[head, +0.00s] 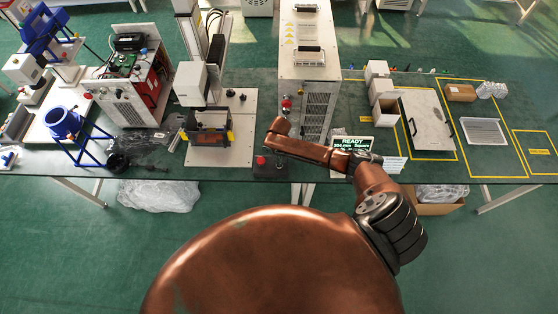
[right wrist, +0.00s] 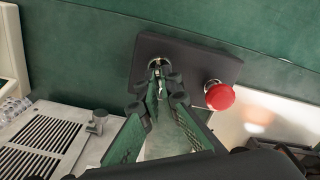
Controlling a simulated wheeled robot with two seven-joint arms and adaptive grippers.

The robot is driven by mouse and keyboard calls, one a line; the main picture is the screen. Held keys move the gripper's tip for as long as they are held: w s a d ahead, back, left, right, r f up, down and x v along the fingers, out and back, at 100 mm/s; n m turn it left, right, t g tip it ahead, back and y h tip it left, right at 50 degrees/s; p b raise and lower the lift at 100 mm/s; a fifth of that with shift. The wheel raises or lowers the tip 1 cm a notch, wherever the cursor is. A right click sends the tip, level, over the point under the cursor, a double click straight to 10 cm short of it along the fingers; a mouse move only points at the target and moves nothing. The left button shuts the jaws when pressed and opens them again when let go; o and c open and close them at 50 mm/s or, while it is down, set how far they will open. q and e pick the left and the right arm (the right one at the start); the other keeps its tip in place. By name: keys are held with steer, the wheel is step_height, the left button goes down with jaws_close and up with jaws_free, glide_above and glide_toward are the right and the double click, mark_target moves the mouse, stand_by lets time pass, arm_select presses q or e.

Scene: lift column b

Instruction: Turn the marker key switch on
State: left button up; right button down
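The marker key switch (right wrist: 156,62) is a small round metal switch on a dark box (right wrist: 143,58). A red mushroom button (right wrist: 219,95) sits on the same box, to the right of the switch in the right wrist view. In the head view the dark box (head: 268,172) stands at the table's front edge, with its red button (head: 261,160) showing. My right gripper (right wrist: 157,75) has its fingertips close together at the switch, apparently shut on the key, which they partly hide. In the head view my right arm mostly covers this gripper. My left gripper is in neither view.
A tall white cabinet (head: 308,50) stands behind the box. A fixture with a dark orange block (head: 210,138) is to the left. A display reading READY (head: 352,143) is to the right. A vented panel (right wrist: 45,140) shows in the right wrist view.

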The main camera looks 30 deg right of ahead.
steer(key=c, duration=2.2)
jaws_free()
steer(key=shift+o, duration=0.2)
steer(key=shift+r, duration=0.1)
step_height(320, 180, up, 12)
steer(key=shift+a, duration=0.1)
